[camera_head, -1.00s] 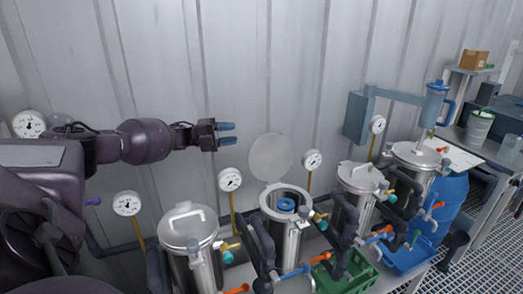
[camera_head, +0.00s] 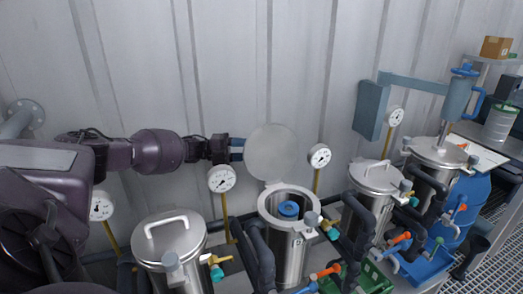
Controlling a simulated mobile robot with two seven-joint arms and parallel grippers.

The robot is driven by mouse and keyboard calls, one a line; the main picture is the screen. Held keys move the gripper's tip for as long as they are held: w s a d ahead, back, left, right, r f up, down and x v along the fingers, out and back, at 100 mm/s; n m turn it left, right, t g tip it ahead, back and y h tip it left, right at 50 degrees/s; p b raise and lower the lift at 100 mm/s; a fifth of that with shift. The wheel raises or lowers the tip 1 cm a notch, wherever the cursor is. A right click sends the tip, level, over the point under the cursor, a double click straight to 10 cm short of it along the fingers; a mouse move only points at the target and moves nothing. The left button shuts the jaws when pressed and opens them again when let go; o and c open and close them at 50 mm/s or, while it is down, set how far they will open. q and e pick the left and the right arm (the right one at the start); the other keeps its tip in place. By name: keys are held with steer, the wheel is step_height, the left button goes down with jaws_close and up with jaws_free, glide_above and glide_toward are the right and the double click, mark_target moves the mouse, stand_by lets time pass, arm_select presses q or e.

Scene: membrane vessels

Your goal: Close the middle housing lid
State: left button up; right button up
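The middle housing (camera_head: 290,228) is a steel cylinder with its round lid (camera_head: 274,152) swung up and standing open behind the rim. A blue ring-shaped part (camera_head: 288,209) shows inside the opening. My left gripper (camera_head: 238,149) reaches in from the left, with its blue fingertips beside the left edge of the raised lid. Whether they touch the lid or sit behind it, I cannot tell. The fingers look close together, and any gap between them is unclear. My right gripper is not in view.
Closed steel housings stand to the left (camera_head: 170,240) and right (camera_head: 376,177). Pressure gauges (camera_head: 222,179) on yellow stems, dark pipes and coloured valve handles crowd around them. A corrugated wall (camera_head: 230,60) stands close behind. A blue-grey bracket arm (camera_head: 415,83) projects at the upper right.

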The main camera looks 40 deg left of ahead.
mark_target(262, 150)
arm_select(q)
steer(key=shift+x, duration=3.15)
steer(key=shift+a+f, duration=0.1)
steer(key=shift+c, duration=0.3)
jaws_close()
